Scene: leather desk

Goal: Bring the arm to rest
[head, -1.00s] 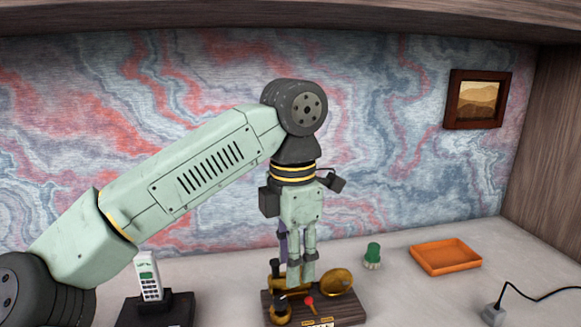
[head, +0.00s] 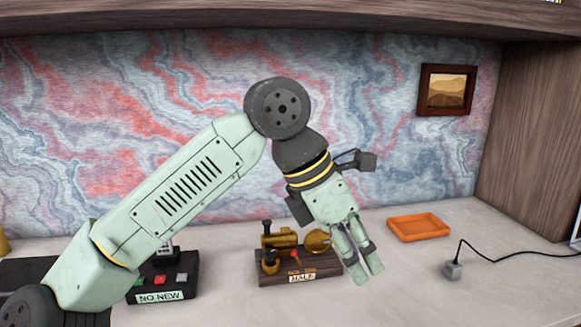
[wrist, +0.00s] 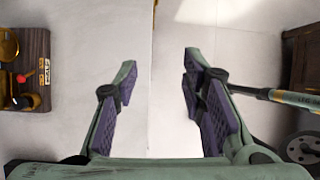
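My arm reaches in from the lower left of the head view, bent at the elbow, with my gripper (head: 369,276) tilted down and to the right. It hangs in front of the right end of a brass device on a wooden base (head: 285,277), apart from it as far as I can tell. In the wrist view my gripper (wrist: 157,82) has its two purple-padded fingers spread, with only bare pale surface between them. The brass device's wooden base (wrist: 35,62) shows at the left edge there, clear of the fingers.
An orange tray (head: 420,228) lies right of my gripper, with a grey plug-like block (head: 453,271) and black cable in front. A dark phone base labelled "NO NEW" (head: 187,277) is partly behind my arm. A framed picture (head: 447,90) hangs on the back wall.

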